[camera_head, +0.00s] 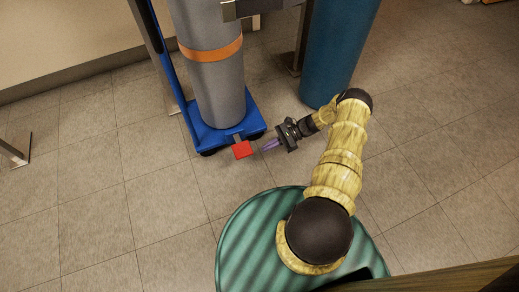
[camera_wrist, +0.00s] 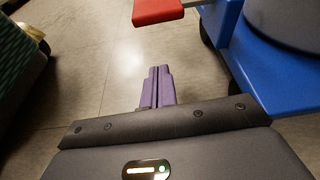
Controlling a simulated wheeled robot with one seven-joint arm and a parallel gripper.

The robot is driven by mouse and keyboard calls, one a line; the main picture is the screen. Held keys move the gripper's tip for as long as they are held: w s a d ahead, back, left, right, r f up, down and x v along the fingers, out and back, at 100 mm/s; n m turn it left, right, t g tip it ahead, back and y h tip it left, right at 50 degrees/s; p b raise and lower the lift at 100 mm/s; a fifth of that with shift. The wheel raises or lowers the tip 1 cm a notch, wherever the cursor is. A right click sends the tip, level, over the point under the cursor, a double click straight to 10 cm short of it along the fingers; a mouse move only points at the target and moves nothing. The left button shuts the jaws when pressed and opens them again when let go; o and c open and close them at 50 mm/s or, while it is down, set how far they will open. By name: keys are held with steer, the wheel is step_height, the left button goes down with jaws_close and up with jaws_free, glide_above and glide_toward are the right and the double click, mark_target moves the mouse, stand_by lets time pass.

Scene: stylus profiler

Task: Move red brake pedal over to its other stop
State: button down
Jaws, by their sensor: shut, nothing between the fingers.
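The red brake pedal (camera_head: 242,149) sticks out from the front of a blue cart base (camera_head: 222,129), low near the floor. In the wrist view the pedal (camera_wrist: 158,11) is at the top edge, partly cut off, joined to the blue base (camera_wrist: 262,70) by a short grey bar. My gripper (camera_head: 266,148) is just to the right of the pedal in the head view, apart from it. Its purple fingers (camera_wrist: 156,86) are together with nothing between them, over bare floor.
A grey cylinder (camera_head: 212,80) with an orange strap stands on the blue cart. A teal cylinder (camera_head: 338,50) stands at the back right, behind my arm. A metal foot (camera_head: 17,150) is at the far left. Tiled floor (camera_head: 110,200) left of the pedal is clear.

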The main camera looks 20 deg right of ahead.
steer(key=shift+p+v, duration=0.3)
steer(key=shift+v, duration=1.65)
